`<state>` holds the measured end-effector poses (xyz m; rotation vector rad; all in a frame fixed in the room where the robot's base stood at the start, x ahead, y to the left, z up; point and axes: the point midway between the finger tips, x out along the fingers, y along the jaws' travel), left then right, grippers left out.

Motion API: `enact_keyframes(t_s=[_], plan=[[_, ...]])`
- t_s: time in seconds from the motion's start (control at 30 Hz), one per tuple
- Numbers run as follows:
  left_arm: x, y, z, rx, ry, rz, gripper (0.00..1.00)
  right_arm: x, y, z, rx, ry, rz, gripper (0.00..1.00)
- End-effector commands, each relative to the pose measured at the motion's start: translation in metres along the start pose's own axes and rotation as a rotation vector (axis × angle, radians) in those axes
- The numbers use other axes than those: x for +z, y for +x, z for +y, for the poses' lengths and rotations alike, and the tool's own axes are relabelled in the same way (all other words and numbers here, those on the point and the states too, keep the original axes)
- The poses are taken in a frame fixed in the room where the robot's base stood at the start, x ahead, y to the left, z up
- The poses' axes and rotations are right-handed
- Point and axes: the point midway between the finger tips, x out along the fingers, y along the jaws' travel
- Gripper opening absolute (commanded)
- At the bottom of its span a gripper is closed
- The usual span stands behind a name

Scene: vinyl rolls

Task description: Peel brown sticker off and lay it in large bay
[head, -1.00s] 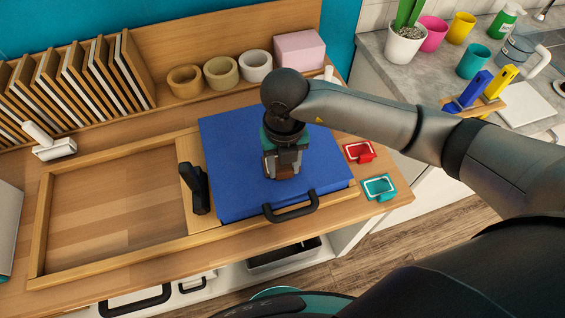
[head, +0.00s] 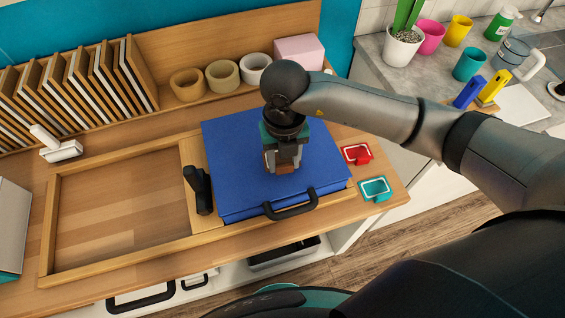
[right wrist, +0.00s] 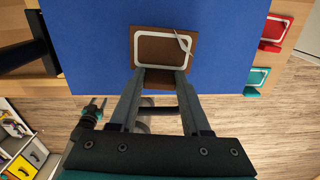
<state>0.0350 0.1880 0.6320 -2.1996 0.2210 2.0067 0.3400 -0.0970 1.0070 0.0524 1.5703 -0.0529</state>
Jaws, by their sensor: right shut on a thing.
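The brown sticker (right wrist: 148,49) is a flat brown rectangle with a white rounded outline and a light slanting mark at one corner. It lies over the blue block (head: 225,165); I cannot tell how much of it touches the surface. My right gripper (right wrist: 160,79) points down over the block, shut on the sticker's near tab. In the head view my right gripper (head: 284,165) hides most of the sticker. The large bay (head: 115,262) is the wide, empty wood-framed recess to the left of the block.
A black upright handle (head: 199,190) stands between bay and block. A black bar handle (head: 291,205) sits at the block's front. Red (head: 357,153) and teal (head: 376,188) pieces lie to the right. Tape rolls (head: 222,75) and a white-handled tool (head: 60,147) stand behind.

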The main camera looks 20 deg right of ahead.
Motion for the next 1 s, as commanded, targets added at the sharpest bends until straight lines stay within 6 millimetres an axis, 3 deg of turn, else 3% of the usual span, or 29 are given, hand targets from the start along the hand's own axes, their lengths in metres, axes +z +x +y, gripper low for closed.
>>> enact_keyframes(t_s=[0.63,1.0], plan=[[-0.003,-0.027,0.0,0.0,0.0,0.0,0.5,0.0,-0.034,0.0,0.0,0.001,-0.001,0.0],[-0.003,-0.028,0.0,0.0,0.0,0.001,0.5,0.0,-0.035,0.0,0.0,-0.002,-0.001,0.0]])
